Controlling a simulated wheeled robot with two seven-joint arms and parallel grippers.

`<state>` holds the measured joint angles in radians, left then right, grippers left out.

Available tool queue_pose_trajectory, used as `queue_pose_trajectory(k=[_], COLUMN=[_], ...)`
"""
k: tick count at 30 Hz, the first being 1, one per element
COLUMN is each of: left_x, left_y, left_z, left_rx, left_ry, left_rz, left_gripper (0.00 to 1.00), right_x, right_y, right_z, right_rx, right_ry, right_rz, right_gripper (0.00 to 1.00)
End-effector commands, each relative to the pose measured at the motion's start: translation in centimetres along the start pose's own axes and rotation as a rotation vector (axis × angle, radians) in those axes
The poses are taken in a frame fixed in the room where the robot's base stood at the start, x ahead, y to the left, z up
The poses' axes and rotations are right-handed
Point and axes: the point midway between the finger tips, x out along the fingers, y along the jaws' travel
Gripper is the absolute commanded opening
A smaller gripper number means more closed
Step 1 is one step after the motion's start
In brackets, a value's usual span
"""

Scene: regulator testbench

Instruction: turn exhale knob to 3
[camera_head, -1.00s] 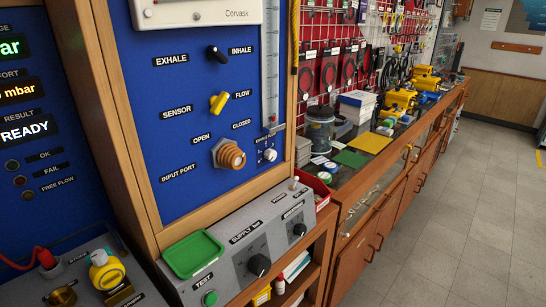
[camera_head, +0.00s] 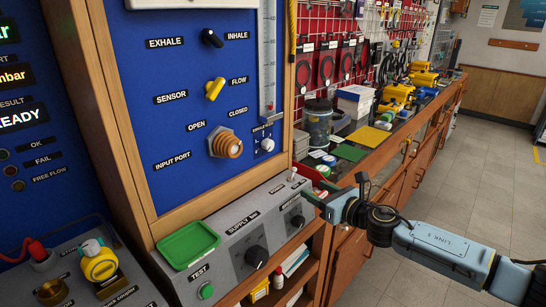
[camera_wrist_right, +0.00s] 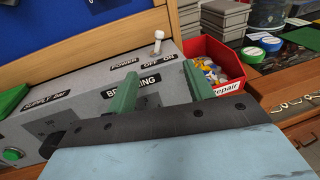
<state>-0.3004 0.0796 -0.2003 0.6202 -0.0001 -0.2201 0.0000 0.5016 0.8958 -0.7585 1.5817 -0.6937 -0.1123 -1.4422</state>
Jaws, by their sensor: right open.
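A black knob (camera_head: 212,38) sits between the EXHALE and INHALE labels on the blue panel (camera_head: 175,125). A small knob (camera_head: 267,145) sits at the panel's lower right, under a small label too fine to read surely. My right gripper (camera_head: 313,193) is at the right end of the grey control box, below and right of both knobs and apart from them. Its green fingers are spread and empty in the right wrist view (camera_wrist_right: 160,90), over the box's right part near the BREATHING label. My left gripper is not in view.
The grey control box (camera_head: 222,253) carries a green tray (camera_head: 188,245), dark knobs and a power toggle (camera_wrist_right: 157,42). A red bin (camera_wrist_right: 215,65) of small parts stands beside it. The yellow knob (camera_head: 215,89) and brass input port (camera_head: 226,145) jut from the panel.

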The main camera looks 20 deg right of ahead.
Motion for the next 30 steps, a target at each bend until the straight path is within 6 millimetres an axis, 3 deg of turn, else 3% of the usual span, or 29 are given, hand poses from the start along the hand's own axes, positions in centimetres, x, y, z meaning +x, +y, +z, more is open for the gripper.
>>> queue_pose_trajectory(k=[1, 3, 7, 11, 14, 30], left_x=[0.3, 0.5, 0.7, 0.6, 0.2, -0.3], left_y=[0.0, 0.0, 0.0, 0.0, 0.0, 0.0], left_z=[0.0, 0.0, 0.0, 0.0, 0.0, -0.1], left_rx=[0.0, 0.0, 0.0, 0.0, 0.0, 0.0], left_ry=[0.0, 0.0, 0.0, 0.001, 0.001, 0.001], left_rz=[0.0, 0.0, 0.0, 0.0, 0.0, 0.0], left_gripper=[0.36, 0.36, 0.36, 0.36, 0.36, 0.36], right_x=[-0.4, -1.1, -2.3, -2.4, -1.3, 8.5], right_y=[0.8, 2.0, 3.6, 4.2, 4.3, 6.2], right_z=[3.2, 6.3, 9.3, 10.2, 10.5, 11.3], right_rx=[-0.183, -0.405, -0.66, -0.739, -0.74, -0.734], right_ry=[-0.042, -0.089, -0.145, -0.164, -0.166, -0.164], right_rz=[0.043, 0.085, 0.126, 0.137, 0.136, 0.135], right_gripper=[0.52, 0.52, 0.52, 0.52, 0.52, 0.52])
